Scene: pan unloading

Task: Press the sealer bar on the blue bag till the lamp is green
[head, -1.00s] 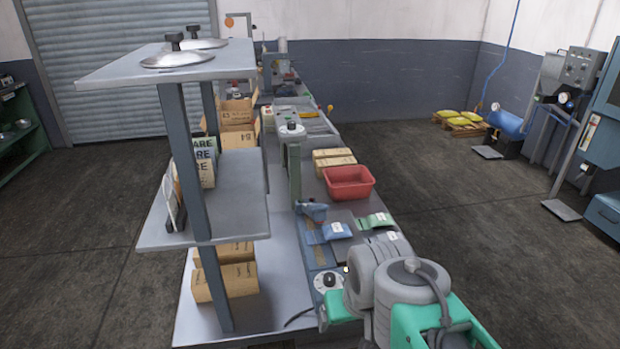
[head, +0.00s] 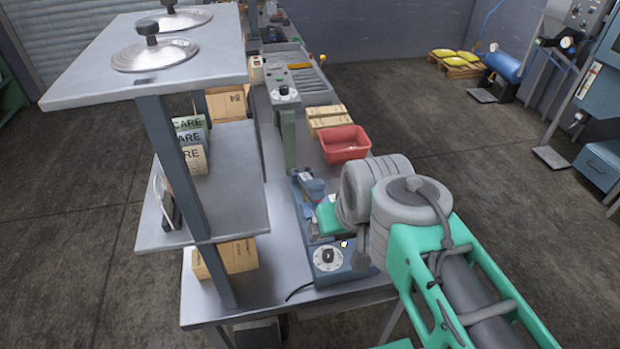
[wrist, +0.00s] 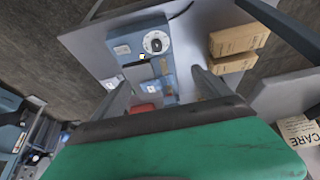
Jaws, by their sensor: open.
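The sealer (head: 352,266) is a blue-grey box with a white dial (head: 328,258) at the near end of the bench. Its lamp (head: 344,244) glows yellowish, not green. In the wrist view the sealer (wrist: 125,46) lies ahead, with a dark bar-like strip (wrist: 146,72) on its near side. A blue patch (wrist: 168,86), perhaps the blue bag, shows beyond the strip; I cannot tell for sure. My gripper (wrist: 160,78) is open and empty, its fingers either side of this area, apart from the bar. In the head view my arm hides the bags and most of the gripper.
A red bin (head: 345,144) and cardboard boxes (head: 328,120) stand farther along the bench. A shelf unit (head: 210,190) with cartons and pan lids rises close on the left.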

